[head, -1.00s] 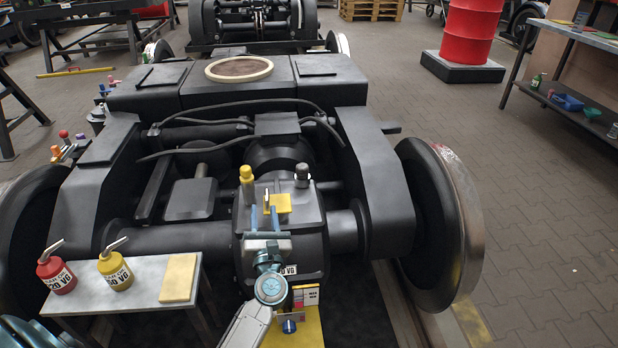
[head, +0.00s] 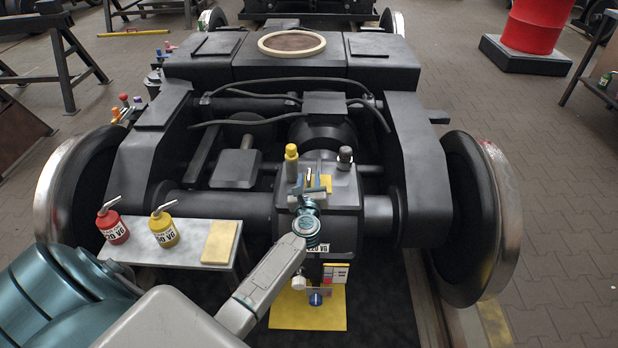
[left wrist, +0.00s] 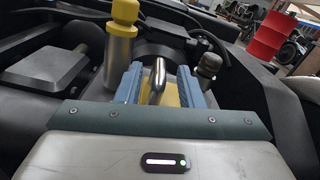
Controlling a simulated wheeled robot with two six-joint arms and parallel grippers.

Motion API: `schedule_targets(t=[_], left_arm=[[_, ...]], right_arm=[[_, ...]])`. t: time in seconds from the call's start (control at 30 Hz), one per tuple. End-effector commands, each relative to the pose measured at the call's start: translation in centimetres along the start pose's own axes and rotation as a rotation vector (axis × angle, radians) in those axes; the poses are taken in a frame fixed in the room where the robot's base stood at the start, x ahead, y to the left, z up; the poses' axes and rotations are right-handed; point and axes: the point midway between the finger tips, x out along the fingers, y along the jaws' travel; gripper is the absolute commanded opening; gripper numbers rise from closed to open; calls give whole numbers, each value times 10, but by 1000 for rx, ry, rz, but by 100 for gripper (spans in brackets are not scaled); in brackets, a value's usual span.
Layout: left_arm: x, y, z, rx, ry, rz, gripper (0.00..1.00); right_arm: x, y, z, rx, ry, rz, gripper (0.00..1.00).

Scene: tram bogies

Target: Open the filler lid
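The filler lid (head: 326,184) is a small yellow plate with an upright silver handle, on top of the dark gearbox housing (head: 343,208). In the left wrist view the silver handle (left wrist: 157,78) stands between my fingers, with part of the yellow lid (left wrist: 171,96) behind it. My left gripper (head: 309,184) is at the lid. Its two blue fingers (left wrist: 158,88) are open, one on each side of the handle, with gaps showing. The lid looks closed; its front edge is hidden by the gripper. My right gripper is not in view.
A yellow-topped post (head: 291,163) and a dark-capped post (head: 345,158) flank the lid closely. A side table (head: 150,232) holds a red oil can (head: 112,226), a yellow oil can (head: 163,230) and a yellow cloth-like pad (head: 220,242). Black hoses (head: 255,122) run behind.

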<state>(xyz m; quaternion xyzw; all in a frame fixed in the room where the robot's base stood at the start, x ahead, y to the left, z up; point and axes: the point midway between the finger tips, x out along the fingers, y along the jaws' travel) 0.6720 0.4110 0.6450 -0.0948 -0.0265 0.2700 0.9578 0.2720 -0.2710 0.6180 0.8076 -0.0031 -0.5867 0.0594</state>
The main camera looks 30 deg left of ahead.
Motion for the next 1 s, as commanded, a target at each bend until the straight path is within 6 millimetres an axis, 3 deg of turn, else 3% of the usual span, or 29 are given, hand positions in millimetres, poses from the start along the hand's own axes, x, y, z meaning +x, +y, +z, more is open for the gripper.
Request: schedule_targets(t=[0.13,0.43,0.6,1.0], left_arm=[[11,0,0,0,-1,1,34],[12,1,0,1,0,1,34],[12,0,0,0,0,1,1],[12,-2,3,22,1,0,0]], right_arm=[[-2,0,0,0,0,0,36],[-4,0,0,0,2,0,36],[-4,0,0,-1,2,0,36],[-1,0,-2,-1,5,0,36]])
